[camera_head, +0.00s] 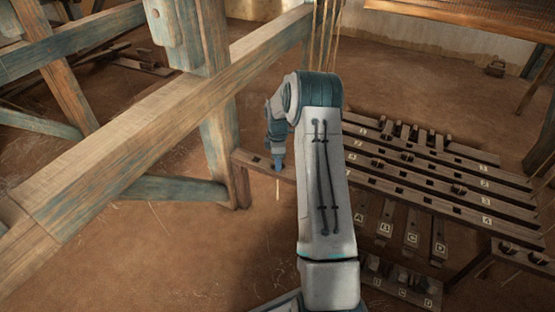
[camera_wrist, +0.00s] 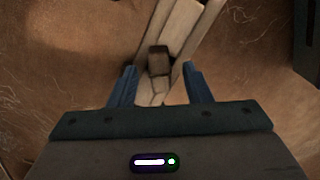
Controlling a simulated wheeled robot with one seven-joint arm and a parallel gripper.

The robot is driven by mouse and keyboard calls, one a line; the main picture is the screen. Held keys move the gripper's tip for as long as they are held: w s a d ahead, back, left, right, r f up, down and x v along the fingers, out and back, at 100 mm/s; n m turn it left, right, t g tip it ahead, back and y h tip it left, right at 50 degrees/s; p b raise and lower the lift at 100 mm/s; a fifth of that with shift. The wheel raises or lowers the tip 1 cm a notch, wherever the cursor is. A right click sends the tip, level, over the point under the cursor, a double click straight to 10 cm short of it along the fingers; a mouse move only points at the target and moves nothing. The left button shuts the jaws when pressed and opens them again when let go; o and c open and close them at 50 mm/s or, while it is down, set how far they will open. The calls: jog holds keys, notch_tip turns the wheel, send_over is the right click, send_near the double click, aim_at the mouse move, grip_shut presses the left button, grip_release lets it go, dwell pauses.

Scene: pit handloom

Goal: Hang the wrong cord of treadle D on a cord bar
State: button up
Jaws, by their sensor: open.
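My gripper (camera_head: 278,165) points down at the left end of a long wooden bar with square holes (camera_head: 250,160). In the wrist view its two blue fingers (camera_wrist: 160,84) are apart, with a small brown block-like shape (camera_wrist: 158,62) on a pale strip beyond and between them. I cannot tell whether that shape is a cord end, a peg or a hole. A short thin pale line (camera_head: 278,189) shows just below the gripper in the head view; it may be a cord. Treadle D (camera_head: 438,236) is the rightmost lettered treadle. Its cords are not clear; my arm hides part of the loom.
Several numbered slotted bars (camera_head: 430,170) lie to the right of my arm. Lettered blocks (camera_head: 402,283) sit low in front of the treadles. A thick loom beam (camera_head: 150,130) and post (camera_head: 218,130) stand left of my gripper. Bare earth floor (camera_head: 170,250) lies front left.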

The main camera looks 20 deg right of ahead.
notch_tip(320, 180, up, 14)
jog(key=p, duration=0.5)
